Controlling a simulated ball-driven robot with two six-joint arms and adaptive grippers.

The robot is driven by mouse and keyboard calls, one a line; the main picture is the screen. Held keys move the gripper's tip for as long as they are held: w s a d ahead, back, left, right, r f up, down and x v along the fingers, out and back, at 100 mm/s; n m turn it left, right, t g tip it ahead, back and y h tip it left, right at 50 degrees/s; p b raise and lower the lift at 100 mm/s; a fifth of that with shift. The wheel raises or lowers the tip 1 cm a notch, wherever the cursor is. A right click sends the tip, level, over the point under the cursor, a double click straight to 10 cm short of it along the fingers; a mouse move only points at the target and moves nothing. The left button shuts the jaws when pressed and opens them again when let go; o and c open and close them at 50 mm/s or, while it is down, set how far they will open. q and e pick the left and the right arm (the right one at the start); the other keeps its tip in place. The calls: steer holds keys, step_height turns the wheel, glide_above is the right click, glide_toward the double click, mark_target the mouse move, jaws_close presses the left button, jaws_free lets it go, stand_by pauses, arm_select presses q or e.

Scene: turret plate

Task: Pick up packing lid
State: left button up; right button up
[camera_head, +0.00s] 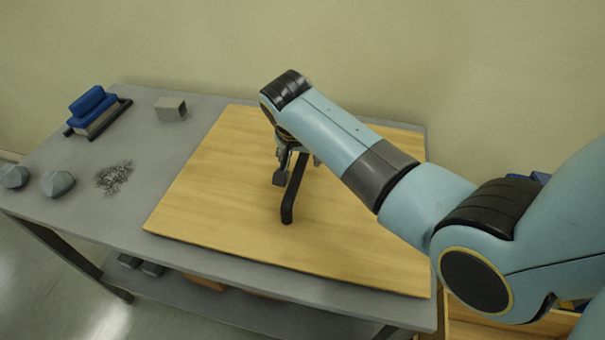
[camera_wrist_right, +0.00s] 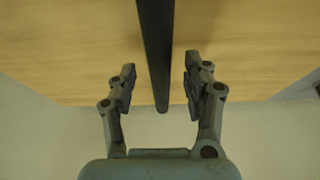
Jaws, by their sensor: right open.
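The packing lid (camera_head: 220,190) appears to be the broad, flat wooden board lying on the grey table in the head view. A dark bar handle (camera_head: 288,205) stands up from its middle. In the right wrist view the handle (camera_wrist_right: 156,40) runs between the two fingers, with the board's wood (camera_wrist_right: 60,50) behind it. My right gripper (camera_head: 296,168) is open at the handle, one finger on each side, with a visible gap on both sides in the wrist view (camera_wrist_right: 160,72). The arm hides part of the board and handle. My left gripper is not in view.
On the grey table (camera_head: 60,200) left of the board are a blue-topped block on a dark stand (camera_head: 93,108), a small grey block (camera_head: 171,108), two faceted grey lumps (camera_head: 57,183) and a pile of metal shavings (camera_head: 114,177). A wall stands behind.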

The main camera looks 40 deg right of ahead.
jaws_close()
stand_by(0.3)
steer(key=shift+w+r, duration=0.15)
steer(key=shift+r, duration=0.1)
